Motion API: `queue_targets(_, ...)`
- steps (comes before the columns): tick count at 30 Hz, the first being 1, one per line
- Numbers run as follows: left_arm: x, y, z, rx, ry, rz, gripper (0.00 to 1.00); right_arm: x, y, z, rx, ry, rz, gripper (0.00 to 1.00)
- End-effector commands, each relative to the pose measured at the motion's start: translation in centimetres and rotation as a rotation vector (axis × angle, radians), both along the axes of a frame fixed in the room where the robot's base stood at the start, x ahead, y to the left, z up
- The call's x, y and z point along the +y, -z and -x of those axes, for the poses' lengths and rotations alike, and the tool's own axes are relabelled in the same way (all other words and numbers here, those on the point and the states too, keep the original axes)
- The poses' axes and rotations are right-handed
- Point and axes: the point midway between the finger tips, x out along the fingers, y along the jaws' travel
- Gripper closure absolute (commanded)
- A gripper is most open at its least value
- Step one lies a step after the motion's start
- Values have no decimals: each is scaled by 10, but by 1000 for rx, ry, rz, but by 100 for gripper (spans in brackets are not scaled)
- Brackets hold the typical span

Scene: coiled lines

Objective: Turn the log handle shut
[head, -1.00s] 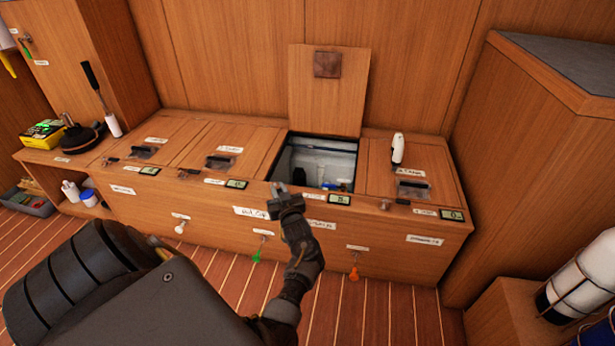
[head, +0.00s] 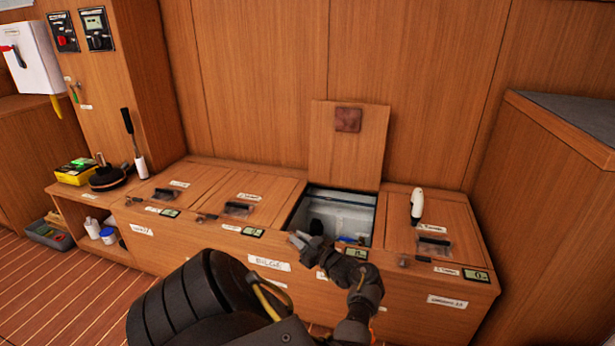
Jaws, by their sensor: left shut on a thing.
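My left gripper (head: 298,240) is at the front left corner of the open hatch (head: 337,211) in the long wooden bench. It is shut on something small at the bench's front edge. Similar small dark handles sit at the matching spot of the other hatches, such as this one (head: 204,218), so it appears to hold this hatch's handle. The jaws hide that handle, and its angle cannot be told. The hatch lid (head: 349,160) stands upright behind the opening. White fittings and a blue part show inside. My right gripper is not in view.
Closed hatches lie on both sides, with small displays (head: 475,276) along the front edge. A side shelf with a yellow box (head: 76,172) is at left. A tall cabinet (head: 540,200) bounds the right.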

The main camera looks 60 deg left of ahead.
Motion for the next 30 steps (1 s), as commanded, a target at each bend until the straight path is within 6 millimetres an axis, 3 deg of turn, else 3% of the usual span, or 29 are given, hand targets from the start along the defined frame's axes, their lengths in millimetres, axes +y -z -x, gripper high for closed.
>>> queue_targets(9, 0, 0, 1, 1, -2, 1, 100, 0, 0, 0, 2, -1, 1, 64)
queue_targets(10, 0, 0, 1, 1, -2, 1, 78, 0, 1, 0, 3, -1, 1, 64)
queue_targets(14, 0, 0, 0, 1, -1, 0, 61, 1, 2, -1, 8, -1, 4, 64)
queue_targets(24, -3, -1, -2, 0, 1, 0, 60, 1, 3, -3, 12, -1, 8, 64)
queue_targets(30, -31, -2, -11, -1, 3, 3, 60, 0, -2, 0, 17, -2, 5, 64)
